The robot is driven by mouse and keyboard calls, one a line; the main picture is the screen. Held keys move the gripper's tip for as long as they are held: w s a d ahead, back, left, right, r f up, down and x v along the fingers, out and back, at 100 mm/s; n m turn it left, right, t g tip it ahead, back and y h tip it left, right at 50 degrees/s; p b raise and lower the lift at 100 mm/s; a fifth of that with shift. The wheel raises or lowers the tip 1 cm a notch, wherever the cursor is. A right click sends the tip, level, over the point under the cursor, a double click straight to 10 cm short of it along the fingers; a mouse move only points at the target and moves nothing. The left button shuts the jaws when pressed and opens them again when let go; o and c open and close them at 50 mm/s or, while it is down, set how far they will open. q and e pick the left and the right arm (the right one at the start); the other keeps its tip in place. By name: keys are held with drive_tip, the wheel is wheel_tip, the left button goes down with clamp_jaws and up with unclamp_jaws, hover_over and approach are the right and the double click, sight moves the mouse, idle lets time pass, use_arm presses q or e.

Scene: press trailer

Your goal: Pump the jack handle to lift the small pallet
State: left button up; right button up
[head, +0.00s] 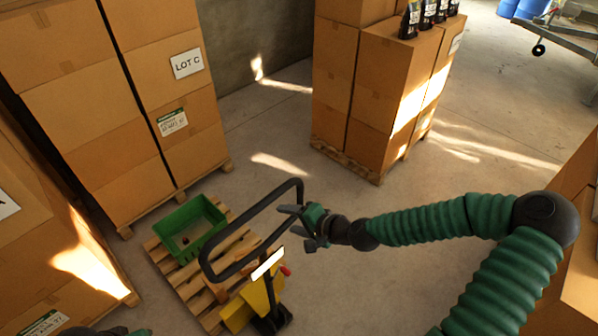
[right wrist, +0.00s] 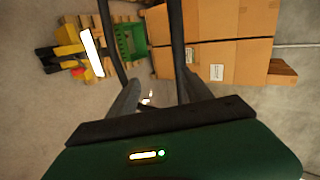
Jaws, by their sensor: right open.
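The jack's black loop handle (head: 245,222) rises tilted above its yellow body (head: 258,304). The small wooden pallet (head: 162,256) lies low beside the jack, with an open green crate (head: 190,228) on it. My right gripper (head: 287,221) is open at the right end of the handle loop. In the right wrist view the gripper (right wrist: 158,95) has its fingers spread, and a bar of the handle (right wrist: 177,50) shows between them, nearer the right finger; contact cannot be told. Only a dark and green sliver of my left gripper (head: 112,331) shows at the bottom edge.
Tall box stacks on pallets stand at the back left (head: 90,95) and back centre (head: 375,90), the latter with dark bottles (head: 425,14) on top. More boxes flank the left and right edges. Bare concrete floor lies between the stacks.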

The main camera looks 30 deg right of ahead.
sight(274, 200)
drive_tip(key=w+d+r+m+t, duration=0.1)
drive_tip(key=d+r, duration=0.2)
drive_tip(key=shift+h, duration=0.3)
drive_tip(key=w+a+f+b, duration=0.1)
drive_tip(key=w, duration=0.1)
drive_tip(key=w+a+f+b, duration=0.1)
drive_tip(key=w+a+b, duration=0.1)
drive_tip(key=w+a+f+b, duration=0.1)
drive_tip(key=shift+w+a+f+b, duration=0.15)
drive_tip(key=shift+w+a+b, duration=0.1)
drive_tip(key=shift+w+b, duration=0.15)
drive_tip(key=b+x, duration=0.1)
drive_tip(key=x, duration=0.1)
drive_tip(key=shift+w, duration=0.35)
drive_tip(key=shift+w+d+f+b, duration=0.4)
drive_tip(key=shift+w+f, duration=0.1)
drive_tip(key=shift+w, duration=0.2)
drive_tip(key=shift+w+d+f, duration=0.15)
drive_tip(key=shift+w+d, duration=0.1)
drive_tip(key=shift+w, duration=0.1)
drive_tip(key=shift+a, duration=0.85)
drive_tip(key=c, duration=0.4)
drive_tip(key=shift+a, duration=0.1)
drive_tip(key=c, duration=0.4)
drive_tip(key=shift+d, duration=0.4)
clamp_jaws()
use_arm(q)
drive_tip(key=f, duration=0.5)
drive_tip(key=shift+a+f, duration=0.35)
drive_tip(key=shift+f, duration=0.05)
